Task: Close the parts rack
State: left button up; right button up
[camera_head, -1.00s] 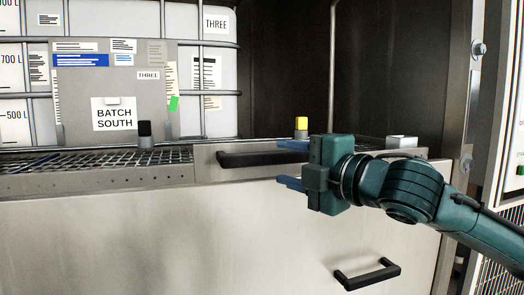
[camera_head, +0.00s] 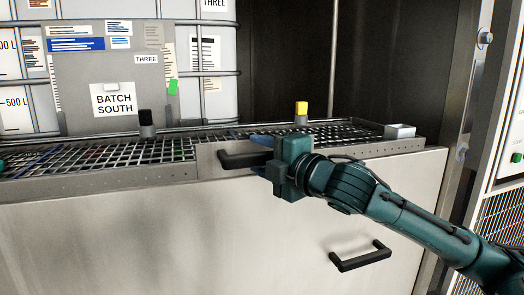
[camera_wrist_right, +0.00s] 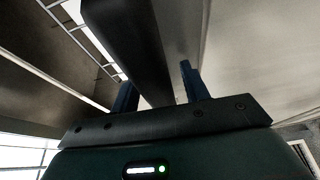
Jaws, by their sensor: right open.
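The parts rack (camera_head: 95,179) is a wire-mesh shelf with a metal front rail, standing out in front of the dark opening. Its black bar handle (camera_head: 236,160) sits on the front rail. My right gripper (camera_head: 257,155) is at the right part of this handle, with its blue fingers pointing left. In the right wrist view the open fingers (camera_wrist_right: 157,88) lie on either side of the dark handle bar (camera_wrist_right: 128,35), with a visible gap to the right finger. Contact on the left finger cannot be told.
A lower panel (camera_head: 110,235) with a second black handle (camera_head: 361,257) is below. On the rack stand a black-topped peg (camera_head: 147,125), a yellow-topped peg (camera_head: 301,112) and a small pale box (camera_head: 399,131). A caged tank (camera_head: 215,55) stands behind.

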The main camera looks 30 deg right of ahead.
jog(key=shift+c, duration=0.3)
grip_shut()
dwell(0.3)
